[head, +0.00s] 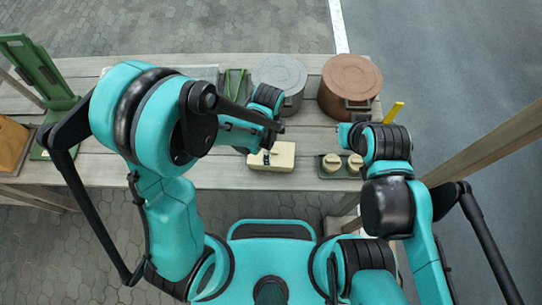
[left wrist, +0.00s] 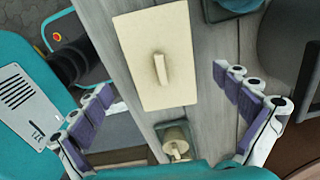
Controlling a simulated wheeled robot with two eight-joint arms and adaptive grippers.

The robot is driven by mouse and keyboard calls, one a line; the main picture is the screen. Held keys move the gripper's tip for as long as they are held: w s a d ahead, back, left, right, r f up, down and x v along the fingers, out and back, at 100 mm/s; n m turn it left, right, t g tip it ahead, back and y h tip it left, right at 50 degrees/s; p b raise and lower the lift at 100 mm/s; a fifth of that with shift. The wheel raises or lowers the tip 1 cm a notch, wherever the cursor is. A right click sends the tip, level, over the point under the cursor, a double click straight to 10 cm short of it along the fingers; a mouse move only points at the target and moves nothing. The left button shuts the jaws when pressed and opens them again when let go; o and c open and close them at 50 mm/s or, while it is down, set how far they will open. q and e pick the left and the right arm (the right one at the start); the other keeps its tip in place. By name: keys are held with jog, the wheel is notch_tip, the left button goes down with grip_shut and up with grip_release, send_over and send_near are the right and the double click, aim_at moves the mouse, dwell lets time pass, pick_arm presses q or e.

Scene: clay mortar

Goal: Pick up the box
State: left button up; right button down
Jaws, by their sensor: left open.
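The box is a cream block with a raised bar handle on top. In the head view the box (head: 285,158) lies near the front edge of the table, partly overlapped by a small dark part. In the left wrist view the box (left wrist: 135,60) is at the top centre, its handle pointing lengthwise. My left gripper (left wrist: 168,100) is open and empty, its two purple-padded fingers spread wide to either side below the box's image. In the head view my left arm hides most of that gripper. My right arm reaches to the table's right part; its fingers are hidden.
A grey lidded pot (head: 280,75) and a brown lidded pot (head: 351,80) stand behind. A green stand (head: 35,65) is at the left. The plank left of the box is bare.

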aim_at(284, 170)
pick_arm(q)
jog(key=f+b, duration=0.1)
jog(key=f, duration=0.1)
jog(key=f+b, duration=0.1)
jog(key=f, duration=0.2)
jog(key=f+b, duration=0.1)
jog(key=f, duration=0.2)
jog(key=shift+d, duration=0.35)
jog(key=shift+r, duration=0.1)
jog(key=c, duration=1.2)
